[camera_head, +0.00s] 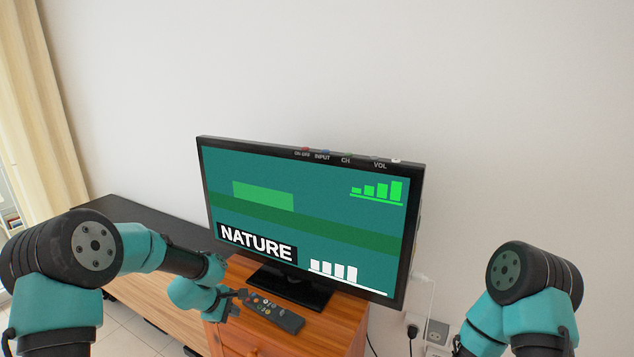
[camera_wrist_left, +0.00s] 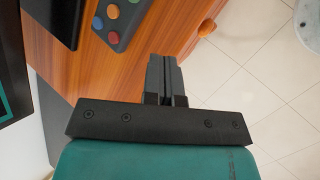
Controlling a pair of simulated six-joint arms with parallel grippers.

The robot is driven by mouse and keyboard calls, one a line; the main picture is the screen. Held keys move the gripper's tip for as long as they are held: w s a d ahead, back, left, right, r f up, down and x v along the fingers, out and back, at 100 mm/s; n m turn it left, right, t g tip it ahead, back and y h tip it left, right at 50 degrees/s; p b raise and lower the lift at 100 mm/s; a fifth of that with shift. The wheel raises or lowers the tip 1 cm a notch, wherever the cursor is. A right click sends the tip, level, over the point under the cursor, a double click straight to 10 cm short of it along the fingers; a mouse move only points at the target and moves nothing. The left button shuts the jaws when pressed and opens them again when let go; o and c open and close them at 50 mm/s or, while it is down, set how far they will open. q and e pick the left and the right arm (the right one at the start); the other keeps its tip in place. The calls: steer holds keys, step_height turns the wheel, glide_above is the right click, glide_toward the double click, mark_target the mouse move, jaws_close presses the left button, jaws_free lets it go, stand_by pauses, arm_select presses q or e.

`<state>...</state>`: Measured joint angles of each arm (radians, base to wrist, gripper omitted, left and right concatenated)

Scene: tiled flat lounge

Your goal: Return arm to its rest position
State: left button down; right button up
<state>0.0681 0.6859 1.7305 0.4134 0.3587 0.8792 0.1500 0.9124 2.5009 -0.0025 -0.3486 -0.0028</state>
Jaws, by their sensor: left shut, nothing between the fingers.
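My left gripper (camera_head: 238,302) is at the front left of the wooden cabinet, just left of the remote control (camera_head: 273,311). In the left wrist view its two dark fingers (camera_wrist_left: 165,78) are together, with nothing between them.
A television (camera_head: 310,210) reading "NATURE" stands on the wooden cabinet (camera_head: 335,320), behind the remote. A low unit with a dark top (camera_head: 125,212) runs along the wall at left. A wall socket (camera_head: 436,332) with cables is right of the cabinet.

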arm_select(q)
steer(key=s+d+f+m+g, duration=0.1)
steer(key=s+f+m, duration=0.3)
steer(key=s, duration=0.6)
steer(key=s+d+f+m+g, duration=0.1)
steer(key=s+f+m, duration=0.4)
steer(key=s+f, duration=0.4)
steer(key=s+d+f+m+g+y, duration=0.1)
steer(key=s+f+m, duration=0.4)
steer(key=s, duration=0.7)
steer(key=shift+d+f+g, duration=0.3)
steer(key=shift+f+g, duration=0.2)
steer(key=shift+f, duration=0.35)
